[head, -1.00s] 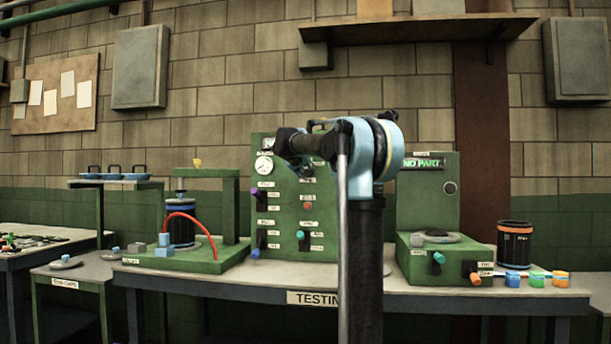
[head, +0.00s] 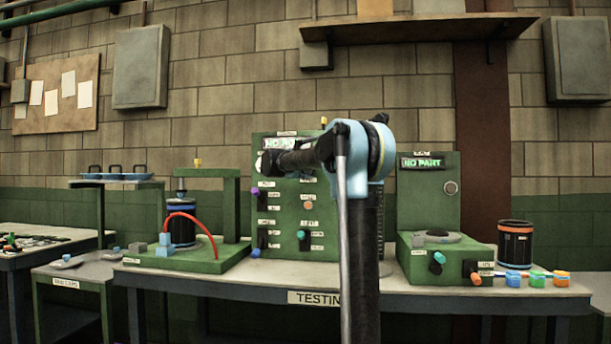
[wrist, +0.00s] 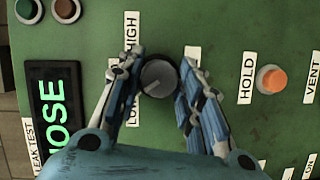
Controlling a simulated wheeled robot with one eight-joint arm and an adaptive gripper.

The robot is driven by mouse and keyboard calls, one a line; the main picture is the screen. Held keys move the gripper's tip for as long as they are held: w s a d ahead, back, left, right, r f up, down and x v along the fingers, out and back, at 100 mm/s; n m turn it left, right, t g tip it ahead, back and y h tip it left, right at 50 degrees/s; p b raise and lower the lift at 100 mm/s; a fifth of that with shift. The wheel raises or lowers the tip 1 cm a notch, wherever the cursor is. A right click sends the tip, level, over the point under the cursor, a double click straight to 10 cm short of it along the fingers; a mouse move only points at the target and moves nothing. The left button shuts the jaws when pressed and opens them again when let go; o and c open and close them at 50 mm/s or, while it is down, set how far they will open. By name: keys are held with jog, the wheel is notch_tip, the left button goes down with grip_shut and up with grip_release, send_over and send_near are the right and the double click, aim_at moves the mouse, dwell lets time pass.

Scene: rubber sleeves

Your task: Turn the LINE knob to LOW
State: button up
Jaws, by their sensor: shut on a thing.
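The dark grey round knob (wrist: 158,77) shows in the wrist view on a green panel (wrist: 230,35). My gripper (wrist: 160,82) is shut on it, one blue-grey finger on each side. HIGH (wrist: 131,32) and LOW (wrist: 132,108) labels stand beside it, partly covered by the left finger. A faint light mark on the knob's face seems to point down and left, toward LOW. The knob's name label is not readable behind the right finger. In the head view my gripper (head: 268,162) is at the upper left of the green test panel (head: 290,225); the knob is hidden there.
A lit display (wrist: 55,110) is left of the knob, and an orange HOLD button (wrist: 270,79) is to its right. Several other knobs and labels crowd the panel. The bench (head: 240,278) also holds a fixture with a red hose (head: 190,215).

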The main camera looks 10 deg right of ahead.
jog(key=shift+a+f+n+t+h, duration=0.15)
jog(key=shift+n+t+h, duration=0.15)
jog(key=shift+n, duration=0.6)
jog(key=o, duration=1)
jog(key=v, duration=1.1)
jog(key=shift+s+a, duration=0.25)
